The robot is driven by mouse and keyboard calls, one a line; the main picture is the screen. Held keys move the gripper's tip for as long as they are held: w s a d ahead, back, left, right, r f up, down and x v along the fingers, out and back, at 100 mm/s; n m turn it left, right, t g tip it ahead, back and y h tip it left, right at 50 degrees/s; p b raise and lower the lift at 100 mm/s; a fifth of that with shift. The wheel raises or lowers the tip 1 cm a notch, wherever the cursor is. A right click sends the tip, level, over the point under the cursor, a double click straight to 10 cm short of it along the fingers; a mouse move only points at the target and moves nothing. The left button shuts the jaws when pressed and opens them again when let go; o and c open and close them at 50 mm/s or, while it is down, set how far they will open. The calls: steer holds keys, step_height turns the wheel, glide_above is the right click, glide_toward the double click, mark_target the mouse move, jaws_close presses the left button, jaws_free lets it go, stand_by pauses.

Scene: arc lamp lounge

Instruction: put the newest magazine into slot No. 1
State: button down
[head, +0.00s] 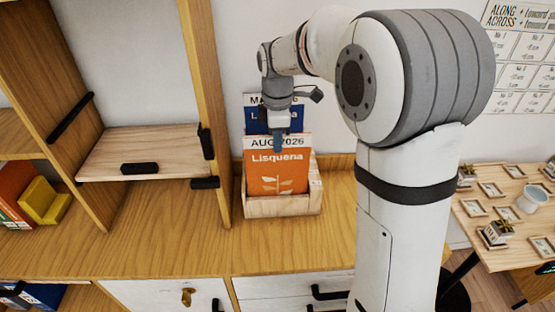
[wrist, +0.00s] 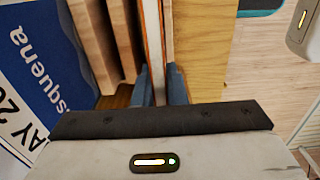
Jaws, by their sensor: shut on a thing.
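An orange magazine (head: 277,180), marked AUG 2026 and Lisquena, stands upright at the front of a small wooden rack (head: 281,206). My gripper (head: 278,147) is shut on its top edge from above. In the wrist view my gripper (wrist: 159,82) has its blue fingers on both sides of the thin magazine edge (wrist: 154,45). A blue magazine (head: 258,117) stands behind and higher, partly hidden by the orange one and my gripper; it also shows in the wrist view (wrist: 40,90). Wooden dividers (wrist: 93,40) lie between the two magazines. I cannot read slot numbers or see the orange magazine's bottom edge.
A tall wooden shelf post (head: 207,100) rises close left of the rack. Shelves at the left hold a yellow object (head: 43,202) and books. The counter right of the rack is clear. A table (head: 500,215) with small trays stands at the far right.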

mark_target(277, 159)
steer(key=shift+f, duration=3.1)
steer(key=c, duration=1.9)
jaws_free()
steer(key=shift+f, duration=0.1)
steer(key=shift+c, duration=0.2)
steer(key=o, duration=0.5)
steer(key=shift+c, duration=0.2)
step_height(277, 159, up, 12)
steer(key=shift+r, duration=0.2)
steer(key=s+d+f+m+t, duration=0.1)
steer(key=s+d+f+m, duration=0.1)
steer(key=s+d+m, duration=0.3)
steer(key=s+d+f+m+t, duration=0.2)
steer(key=s+d+m, duration=0.4)
steer(key=s+m, duration=0.7)
steer(key=s+f, duration=0.1)
steer(key=s, duration=0.4)
steer(key=shift+s+f, duration=0.2)
steer(key=shift+s, duration=0.1)
